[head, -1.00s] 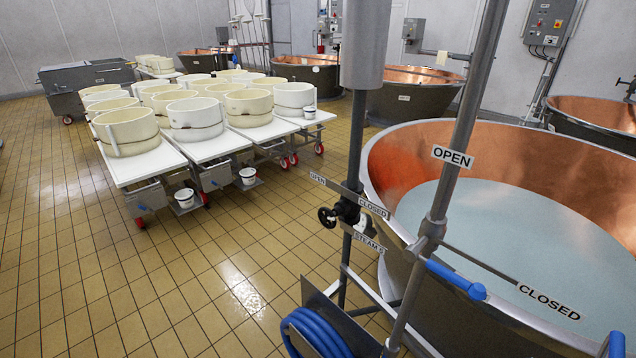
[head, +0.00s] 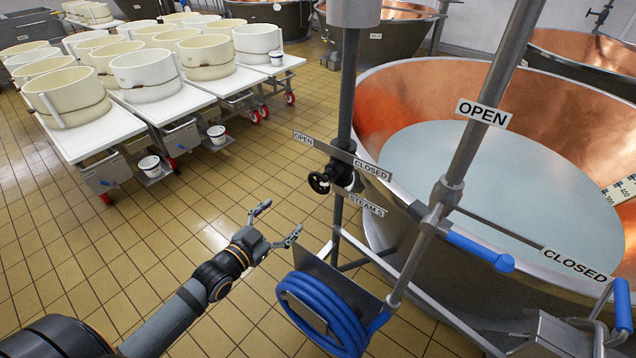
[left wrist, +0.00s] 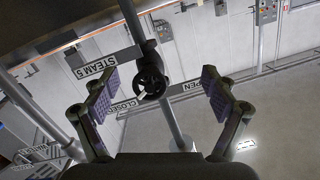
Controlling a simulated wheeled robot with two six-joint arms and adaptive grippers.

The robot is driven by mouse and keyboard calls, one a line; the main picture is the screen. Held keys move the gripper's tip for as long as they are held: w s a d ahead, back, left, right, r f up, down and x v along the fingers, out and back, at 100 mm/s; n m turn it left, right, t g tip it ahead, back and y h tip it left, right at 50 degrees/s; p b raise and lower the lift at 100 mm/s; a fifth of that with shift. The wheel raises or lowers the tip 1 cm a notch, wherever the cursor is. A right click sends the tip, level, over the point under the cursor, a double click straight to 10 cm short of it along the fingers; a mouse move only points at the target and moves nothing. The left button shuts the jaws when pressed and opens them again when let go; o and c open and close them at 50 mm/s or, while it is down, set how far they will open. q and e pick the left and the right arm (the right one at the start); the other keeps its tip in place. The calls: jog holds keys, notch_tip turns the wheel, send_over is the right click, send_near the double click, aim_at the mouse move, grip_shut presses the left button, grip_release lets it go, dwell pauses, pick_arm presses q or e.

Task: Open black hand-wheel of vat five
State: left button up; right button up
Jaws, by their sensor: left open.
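The black hand-wheel (head: 319,183) sits on a valve on an upright steel pipe, beside the label STEAM 5 (head: 366,205). OPEN and CLOSED labels stand on a bar just above it. My left gripper (head: 280,222) is open and empty, below and to the left of the hand-wheel in the head view, apart from it. In the left wrist view the hand-wheel (left wrist: 150,78) shows ahead, between the two spread fingers with their purple pads, and beyond them. The copper vat (head: 400,85) with pale liquid stands to the right of the pipe. My right gripper is not seen.
A coiled blue hose (head: 322,312) hangs on a bracket below the valve. A blue-handled lever (head: 480,251) crosses another pipe in front of the vat. White tables (head: 150,105) with cream moulds stand at the left. The tiled floor between is clear.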

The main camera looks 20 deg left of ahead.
pick_arm(q)
jog(key=m+h, duration=0.1)
jog(key=h, duration=0.1)
send_near(317, 184)
jog(key=shift+t, duration=0.4)
jog(key=b+x, duration=0.3)
jog(key=x, duration=0.1)
jog(key=b+x, duration=0.3)
jog(key=x, duration=0.2)
jog(key=shift+d+f, duration=0.1)
jog(key=shift+f, duration=0.1)
jog(key=shift+w+d, duration=0.25)
jog(key=shift+w, duration=0.4)
jog(key=c, duration=1.1)
